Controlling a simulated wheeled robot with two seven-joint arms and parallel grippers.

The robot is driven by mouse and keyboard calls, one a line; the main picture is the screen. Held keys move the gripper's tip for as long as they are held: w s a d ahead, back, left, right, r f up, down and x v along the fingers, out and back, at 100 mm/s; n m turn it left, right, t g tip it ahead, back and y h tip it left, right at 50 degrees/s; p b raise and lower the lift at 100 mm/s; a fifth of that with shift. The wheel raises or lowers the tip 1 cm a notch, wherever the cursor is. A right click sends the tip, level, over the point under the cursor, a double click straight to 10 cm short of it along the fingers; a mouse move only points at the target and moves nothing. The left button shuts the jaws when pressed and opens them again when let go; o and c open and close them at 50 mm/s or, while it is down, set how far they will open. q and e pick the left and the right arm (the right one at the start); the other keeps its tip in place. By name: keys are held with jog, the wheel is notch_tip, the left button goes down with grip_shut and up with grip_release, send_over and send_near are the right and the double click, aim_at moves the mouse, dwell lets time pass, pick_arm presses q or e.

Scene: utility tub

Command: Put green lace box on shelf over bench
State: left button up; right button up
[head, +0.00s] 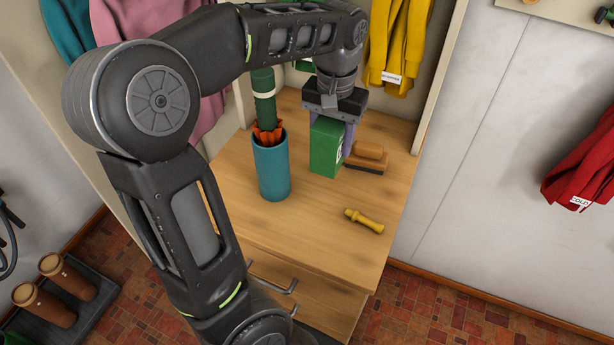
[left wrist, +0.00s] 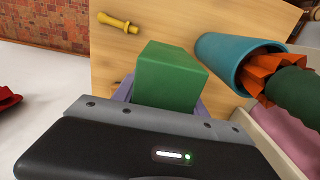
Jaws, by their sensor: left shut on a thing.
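A green box (head: 326,147) is at the bench top (head: 330,225), between the blue cylinder and a brush. It also shows in the left wrist view (left wrist: 172,75). My left gripper (head: 334,125) comes down from above and is shut on the green box, its pale purple fingers on the box's sides. I cannot tell whether the box touches the bench top. The shelf over the bench is not clearly seen; my left arm covers the upper part of the head view. My right gripper is not in view.
A blue cylinder (head: 273,170) holding a green and orange umbrella (head: 264,100) stands left of the box. A brush (head: 368,158) lies close on the right. Yellow clothing (head: 398,40) hangs behind. The bench's front left is clear.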

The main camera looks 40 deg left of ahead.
pick_arm(q)
jog(key=shift+f+p, duration=0.3)
jog(key=shift+f, duration=2.85)
jog(key=shift+f, duration=1.85)
jog(key=shift+f, duration=0.1)
jog(key=o, duration=1.5)
jog(key=shift+c, duration=0.2)
notch_tip(320, 180, up, 12)
jog(key=shift+r+b, duration=0.15)
jog(key=shift+b, duration=0.3)
